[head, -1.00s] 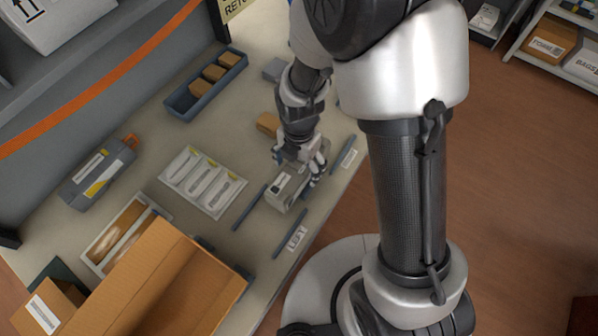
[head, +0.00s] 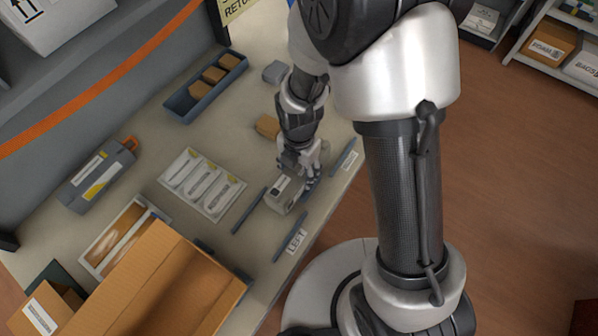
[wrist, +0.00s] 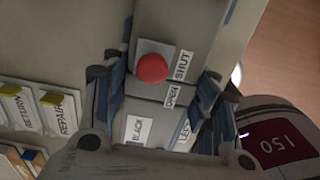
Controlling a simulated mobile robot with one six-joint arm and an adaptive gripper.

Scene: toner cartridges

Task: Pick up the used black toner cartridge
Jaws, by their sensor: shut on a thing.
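A grey block-shaped cartridge (head: 285,194) sits near the front edge of the table in the head view. In the wrist view its near part carries a white BLACK label (wrist: 138,130). A red round knob (wrist: 152,68) and OPEN and SHUT labels are beyond it; whether they belong to the same body I cannot tell. My gripper (wrist: 158,95) has its blue-padded fingers on both sides of the grey body and is shut on it. In the head view my gripper (head: 305,165) covers the far end of the cartridge. Its underside is hidden, so I cannot tell whether it is clear of the table.
Dark bars (head: 291,237) flank the cartridge on the table. A white tray with slots (head: 240,190), a grey unit with an orange handle (head: 97,176), a blue bin (head: 180,108) and a large cardboard box (head: 165,285) stand around. A small brown block (head: 267,127) lies behind.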

